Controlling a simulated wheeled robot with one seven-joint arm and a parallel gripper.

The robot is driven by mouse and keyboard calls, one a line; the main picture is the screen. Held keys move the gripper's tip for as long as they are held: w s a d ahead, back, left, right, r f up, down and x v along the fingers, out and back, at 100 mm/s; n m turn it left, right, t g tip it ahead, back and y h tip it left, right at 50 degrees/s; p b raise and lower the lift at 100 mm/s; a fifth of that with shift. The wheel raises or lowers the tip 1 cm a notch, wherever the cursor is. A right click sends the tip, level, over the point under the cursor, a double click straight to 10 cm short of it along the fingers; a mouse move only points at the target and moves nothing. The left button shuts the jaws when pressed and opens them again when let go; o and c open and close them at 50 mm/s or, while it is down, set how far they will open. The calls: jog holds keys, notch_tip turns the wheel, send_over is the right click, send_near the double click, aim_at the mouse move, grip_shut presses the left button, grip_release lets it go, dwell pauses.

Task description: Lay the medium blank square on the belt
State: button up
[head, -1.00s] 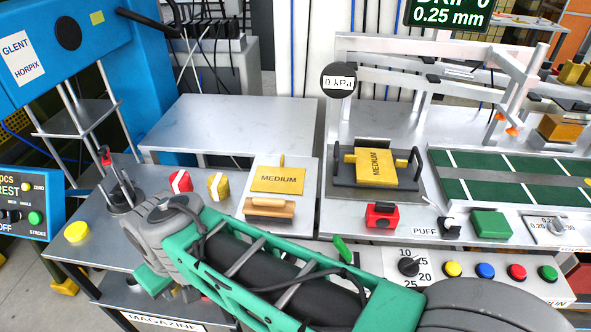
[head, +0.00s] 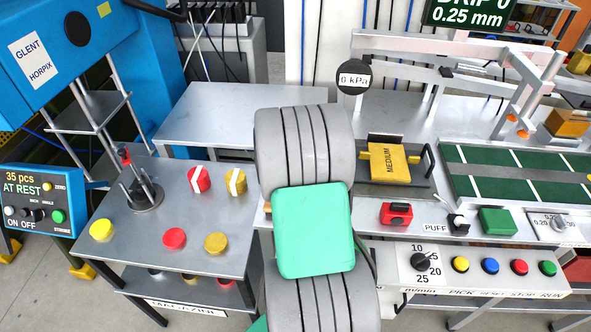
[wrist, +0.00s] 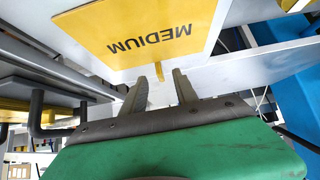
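A yellow blank lettered MEDIUM (wrist: 150,38) lies flat just beyond my fingertips in the wrist view. In the head view my arm hides the spot left of the feeder where a MEDIUM blank lay. Another yellow MEDIUM piece (head: 388,163) sits in a dark cradle with black handles. The green belt (head: 520,176) with white cross lines is at the right and looks empty in the part that shows.
A red box (head: 396,214), a green block (head: 498,221) and a button panel (head: 480,266) line the front. A bare grey table (head: 225,115) is at the back left.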

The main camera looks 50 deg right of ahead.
jog(key=x, duration=0.4)
jog(key=shift+d+p, duration=0.1)
jog(key=shift+p, duration=0.3)
grip_shut()
